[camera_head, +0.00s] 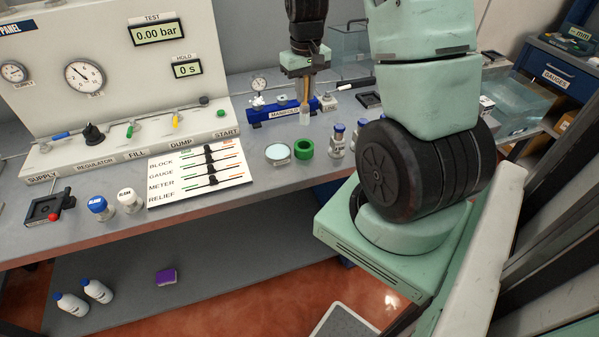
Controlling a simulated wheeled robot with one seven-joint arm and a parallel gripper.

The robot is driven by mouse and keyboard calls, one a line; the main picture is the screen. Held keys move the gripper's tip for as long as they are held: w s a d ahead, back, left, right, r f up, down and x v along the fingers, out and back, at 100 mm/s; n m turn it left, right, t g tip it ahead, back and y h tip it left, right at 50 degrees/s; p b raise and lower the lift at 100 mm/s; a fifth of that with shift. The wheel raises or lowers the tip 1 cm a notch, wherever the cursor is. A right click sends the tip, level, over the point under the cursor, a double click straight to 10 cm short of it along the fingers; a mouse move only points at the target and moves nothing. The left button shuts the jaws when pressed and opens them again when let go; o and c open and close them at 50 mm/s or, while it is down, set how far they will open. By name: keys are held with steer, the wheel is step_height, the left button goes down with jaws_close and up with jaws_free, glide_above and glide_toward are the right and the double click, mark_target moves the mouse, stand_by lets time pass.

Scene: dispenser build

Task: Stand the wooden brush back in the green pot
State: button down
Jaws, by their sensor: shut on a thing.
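My gripper (304,89) hangs down at the top centre, in front of the blue manifold. It is shut on the wooden brush (305,105), which points downward with its pale end lowest. The fingers partly hide the upper part of the brush. The green pot (304,150) stands on the grey bench, just below the brush in the picture. A gap shows between the brush's lower end and the pot. I cannot tell from this one view whether the brush is directly over the pot or behind it.
A round pale dish (278,153) is left of the pot, and small white bottles (337,141) are right of it. The blue manifold (270,114) is behind. A labelled card with black sliders (205,172) lies to the left, before the test panel (110,80). My arm covers the right side.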

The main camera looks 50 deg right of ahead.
mark_target(305, 124)
steer(key=f, duration=0.1)
steer(key=f+p, duration=0.1)
steer(key=f, duration=0.3)
steer(key=shift+s+a, duration=0.3)
steer(key=shift+a, duration=0.05)
steer(key=shift+f+p, duration=0.9)
steer(key=shift+f, duration=1.65)
steer(key=shift+f, duration=0.1)
steer(key=c, duration=1.4)
jaws_free()
steer(key=shift+o, duration=0.2)
